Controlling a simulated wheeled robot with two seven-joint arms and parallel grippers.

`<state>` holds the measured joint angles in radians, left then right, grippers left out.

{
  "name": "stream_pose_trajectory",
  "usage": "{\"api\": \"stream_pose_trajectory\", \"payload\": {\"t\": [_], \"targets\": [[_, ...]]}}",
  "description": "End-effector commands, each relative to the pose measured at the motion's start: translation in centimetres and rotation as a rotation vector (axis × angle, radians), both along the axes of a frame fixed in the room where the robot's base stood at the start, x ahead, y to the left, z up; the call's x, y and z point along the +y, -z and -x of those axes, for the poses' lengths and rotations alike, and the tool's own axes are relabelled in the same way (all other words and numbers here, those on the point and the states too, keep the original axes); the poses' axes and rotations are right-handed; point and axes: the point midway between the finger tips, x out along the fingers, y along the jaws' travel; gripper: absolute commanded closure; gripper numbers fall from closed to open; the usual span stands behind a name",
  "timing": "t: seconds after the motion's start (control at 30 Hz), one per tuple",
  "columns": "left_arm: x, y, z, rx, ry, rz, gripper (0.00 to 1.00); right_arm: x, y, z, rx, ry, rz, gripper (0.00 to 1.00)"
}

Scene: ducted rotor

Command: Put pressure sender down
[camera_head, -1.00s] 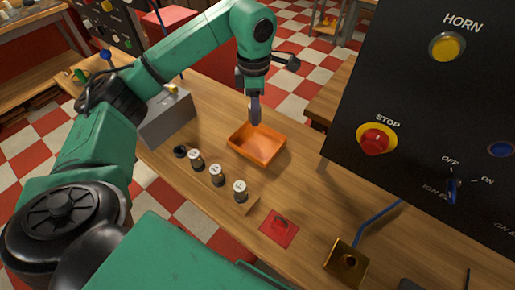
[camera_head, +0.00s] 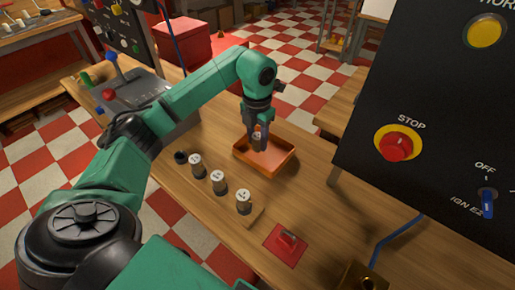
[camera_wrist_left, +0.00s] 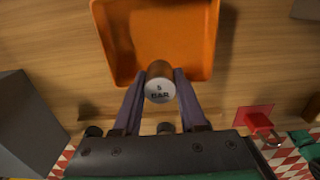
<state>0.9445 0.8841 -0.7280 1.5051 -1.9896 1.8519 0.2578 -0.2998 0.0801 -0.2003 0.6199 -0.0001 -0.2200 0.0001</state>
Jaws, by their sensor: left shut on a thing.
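The pressure sender (camera_wrist_left: 159,88) is a short cylinder with a brass-brown side and a pale round end marked "5 BAR". My left gripper (camera_wrist_left: 160,76) is shut on it, one finger on each side. In the head view the left gripper (camera_head: 258,146) points down with the sender (camera_head: 257,137) at the orange tray (camera_head: 281,166). The sender is at the tray's near edge in the wrist view. I cannot tell whether it touches the tray floor. My right gripper is not in view.
Three white-topped cylinders (camera_head: 218,181) stand in a wooden rack beside a dark round spot (camera_head: 181,157). A black control panel (camera_head: 440,120) rises at right. A grey lever box (camera_head: 135,92) stands at left.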

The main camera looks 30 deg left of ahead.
Motion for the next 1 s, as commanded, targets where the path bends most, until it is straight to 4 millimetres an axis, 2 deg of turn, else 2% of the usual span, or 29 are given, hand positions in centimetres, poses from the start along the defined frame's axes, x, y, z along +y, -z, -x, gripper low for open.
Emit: {"api": "stream_pose_trajectory", "payload": {"t": [0.2,0.37,0.4,0.47,0.83,0.93,1.0], "targets": [[0.0,3.6,0.1,0.004,0.001,-0.001,1.00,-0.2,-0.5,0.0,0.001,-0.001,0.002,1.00],[0.0,3.8,0.0,0.001,0.002,-0.001,1.00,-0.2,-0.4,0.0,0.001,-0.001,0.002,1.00],[0.0,3.8,0.1,0.002,0.002,-0.001,0.51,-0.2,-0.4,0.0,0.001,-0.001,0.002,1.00],[0.0,3.8,0.1,0.003,0.002,-0.001,0.29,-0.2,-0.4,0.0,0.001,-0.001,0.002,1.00],[0.0,3.3,0.0,0.000,0.002,-0.001,0.29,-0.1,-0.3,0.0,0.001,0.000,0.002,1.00],[0.0,1.7,-0.1,-0.004,0.002,-0.001,0.29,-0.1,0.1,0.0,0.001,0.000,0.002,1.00],[0.0,0.0,-0.1,-0.005,0.001,0.000,0.29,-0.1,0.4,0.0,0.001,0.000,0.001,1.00]]}}
